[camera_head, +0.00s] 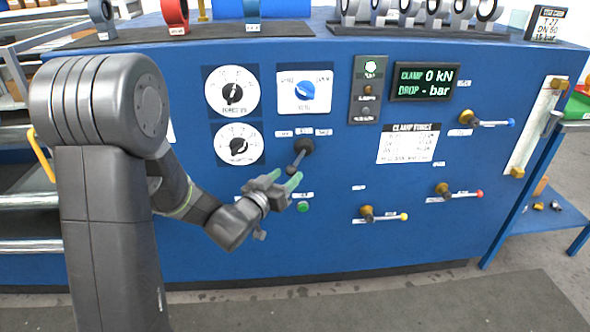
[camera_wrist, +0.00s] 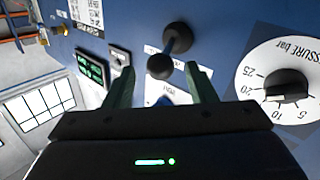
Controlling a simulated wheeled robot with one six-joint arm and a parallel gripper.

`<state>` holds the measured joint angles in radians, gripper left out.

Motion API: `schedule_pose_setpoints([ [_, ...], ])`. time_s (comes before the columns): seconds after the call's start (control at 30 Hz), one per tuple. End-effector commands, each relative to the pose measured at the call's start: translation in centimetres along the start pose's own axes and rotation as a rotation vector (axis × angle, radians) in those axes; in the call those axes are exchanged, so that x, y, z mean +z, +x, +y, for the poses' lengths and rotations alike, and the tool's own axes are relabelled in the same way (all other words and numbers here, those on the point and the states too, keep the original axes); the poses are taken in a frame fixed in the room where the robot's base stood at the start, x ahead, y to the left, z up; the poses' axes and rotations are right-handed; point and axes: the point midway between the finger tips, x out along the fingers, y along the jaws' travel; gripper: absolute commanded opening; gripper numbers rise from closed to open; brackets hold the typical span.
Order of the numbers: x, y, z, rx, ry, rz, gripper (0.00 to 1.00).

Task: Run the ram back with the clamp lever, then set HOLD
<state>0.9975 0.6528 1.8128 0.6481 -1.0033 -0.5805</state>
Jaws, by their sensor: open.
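The clamp lever (camera_head: 303,147) is a black lever on the blue panel, its arm slanting down and left to a dark knob. It shows in the wrist view as a black ball (camera_wrist: 160,66) on a short stem. My gripper (camera_head: 283,181) is open, with green fingertips just below the knob. In the wrist view the ball lies in the gap between my fingertips (camera_wrist: 161,78), and I cannot tell whether they touch it. Small labels above the lever are too small to read. The display (camera_head: 425,82) reads CLAMP 0 kN and DROP - bar. The ram is not identifiable.
A blue selector knob (camera_head: 304,90) sits above the lever, and two black-knobbed dials (camera_head: 233,92) (camera_head: 239,144) lie left of it. A green button (camera_head: 303,207) is just below my gripper. Several small valves with coloured handles (camera_head: 385,214) stick out at right.

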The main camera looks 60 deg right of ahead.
Motion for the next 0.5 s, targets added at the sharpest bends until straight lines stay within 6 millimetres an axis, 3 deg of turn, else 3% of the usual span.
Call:
schedule_pose_setpoints([
  [0.2,0.1,3.8,0.0,0.001,0.001,-0.001,0.51],
  [0.5,0.0,5.5,0.0,-0.001,0.000,-0.001,0.51],
])
